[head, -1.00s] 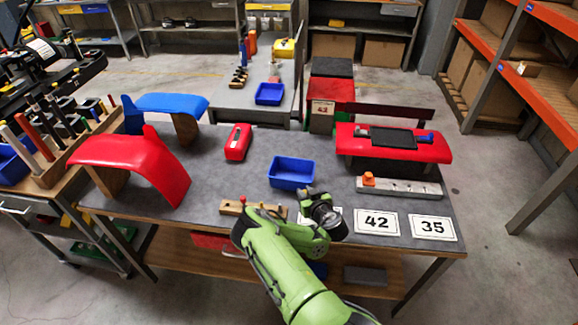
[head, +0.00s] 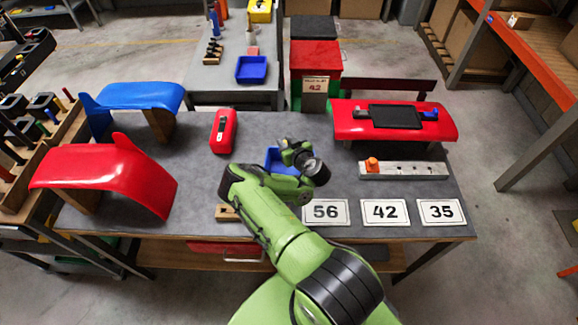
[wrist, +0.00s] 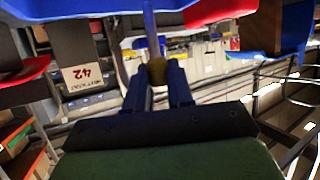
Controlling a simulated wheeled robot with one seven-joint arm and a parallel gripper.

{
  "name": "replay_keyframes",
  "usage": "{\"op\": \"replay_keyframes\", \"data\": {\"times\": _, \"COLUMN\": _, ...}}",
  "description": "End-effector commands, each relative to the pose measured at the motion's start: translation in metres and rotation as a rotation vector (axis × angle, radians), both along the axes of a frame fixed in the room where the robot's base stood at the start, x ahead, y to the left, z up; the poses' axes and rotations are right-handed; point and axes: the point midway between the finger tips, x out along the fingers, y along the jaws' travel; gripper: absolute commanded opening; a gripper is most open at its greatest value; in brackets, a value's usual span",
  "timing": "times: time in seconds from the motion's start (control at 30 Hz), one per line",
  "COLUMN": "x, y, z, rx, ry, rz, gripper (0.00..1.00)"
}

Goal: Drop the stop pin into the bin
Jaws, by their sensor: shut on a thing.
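The blue bin (head: 272,157) is on the workbench, largely hidden behind my arm in the head view. In the wrist view a blue surface, likely the bin (wrist: 90,9), fills the top edge. My gripper (wrist: 158,80) is shut on the stop pin (wrist: 157,70), which shows a brownish part between the fingers and a thin grey-blue shaft reaching toward the blue surface. In the head view my gripper is at the bin, but its fingertips and the pin are hidden. I cannot tell whether the pin's tip is inside the bin.
A wooden block (head: 228,213) sits mostly hidden under my arm. Number cards, including 56 (head: 326,212), lie along the front edge. A metal rail with an orange knob (head: 404,170) is to the right. A red box (head: 223,131) and red fender (head: 105,175) are left.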

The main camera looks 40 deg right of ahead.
Motion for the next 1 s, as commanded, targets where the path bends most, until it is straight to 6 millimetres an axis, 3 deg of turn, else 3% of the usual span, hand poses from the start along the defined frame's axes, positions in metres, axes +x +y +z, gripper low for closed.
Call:
{"op": "replay_keyframes", "data": {"times": 0.03, "x": 0.000, "y": 0.000, "z": -0.020, "rx": 0.002, "ry": 0.000, "rz": -0.001, "gripper": 0.00}}
{"op": "replay_keyframes", "data": {"times": 0.2, "x": 0.000, "y": 0.000, "z": -0.043, "rx": 0.002, "ry": 0.000, "rz": -0.001, "gripper": 0.00}}
{"op": "replay_keyframes", "data": {"times": 0.6, "x": 0.000, "y": 0.000, "z": -0.048, "rx": 0.001, "ry": -0.001, "rz": 0.001, "gripper": 0.00}}
{"op": "replay_keyframes", "data": {"times": 0.63, "x": 0.000, "y": 0.000, "z": -0.048, "rx": 0.001, "ry": 0.000, "rz": 0.001, "gripper": 0.24}}
{"op": "replay_keyframes", "data": {"times": 0.8, "x": 0.000, "y": 0.000, "z": -0.048, "rx": 0.001, "ry": 0.000, "rz": 0.001, "gripper": 0.50}}
{"op": "replay_keyframes", "data": {"times": 1.0, "x": 0.000, "y": 0.000, "z": -0.048, "rx": 0.001, "ry": 0.000, "rz": 0.001, "gripper": 0.52}}
